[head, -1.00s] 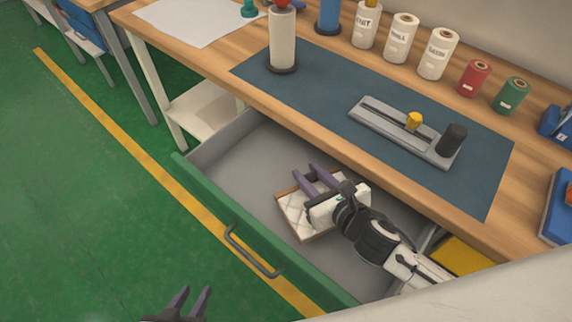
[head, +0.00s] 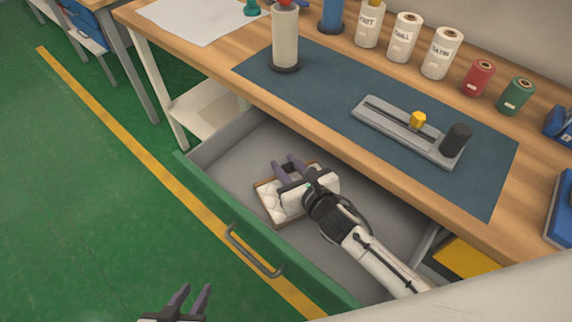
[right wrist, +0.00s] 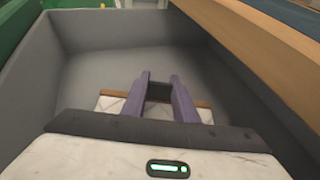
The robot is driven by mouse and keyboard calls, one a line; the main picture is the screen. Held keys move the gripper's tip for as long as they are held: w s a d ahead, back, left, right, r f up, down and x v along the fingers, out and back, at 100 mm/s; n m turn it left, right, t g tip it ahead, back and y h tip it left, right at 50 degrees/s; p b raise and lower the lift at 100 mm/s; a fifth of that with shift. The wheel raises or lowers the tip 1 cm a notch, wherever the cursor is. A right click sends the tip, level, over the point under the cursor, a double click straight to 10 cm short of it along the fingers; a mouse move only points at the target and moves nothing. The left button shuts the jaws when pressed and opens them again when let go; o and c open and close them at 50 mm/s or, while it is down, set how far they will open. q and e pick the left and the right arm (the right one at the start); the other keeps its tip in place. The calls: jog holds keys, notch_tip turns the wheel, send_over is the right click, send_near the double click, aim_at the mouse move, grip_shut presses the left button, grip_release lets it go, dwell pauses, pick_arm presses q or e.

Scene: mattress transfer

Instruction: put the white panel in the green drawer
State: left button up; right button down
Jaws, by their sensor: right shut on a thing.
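The white panel (head: 268,203), quilted with brown edges, is inside the open green drawer (head: 203,186), over the grey floor. Whether it touches the floor is hard to tell. My right gripper (head: 284,162) is inside the drawer, shut on the panel, and its hand covers part of it. In the right wrist view the gripper's purple fingers (right wrist: 159,80) are close together, with parts of the panel (right wrist: 112,104) showing on both sides. My left gripper (head: 197,287) is open and empty over the floor, outside the drawer front.
The wooden bench top (head: 160,55) overhangs the drawer's back. A blue mat (head: 330,95) on it holds a grey slide fixture (head: 390,128) and a white roll on a stand (head: 285,40). The drawer's left end is clear. A yellow bin (head: 462,262) is at right.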

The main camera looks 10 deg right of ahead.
jog(key=shift+f, duration=0.25)
jog(key=c, duration=1.4)
grip_release()
jog(key=shift+r, duration=0.15)
jog(key=shift+r, duration=0.25)
jog(key=p+v, duration=0.1)
jog(key=v, duration=1.1)
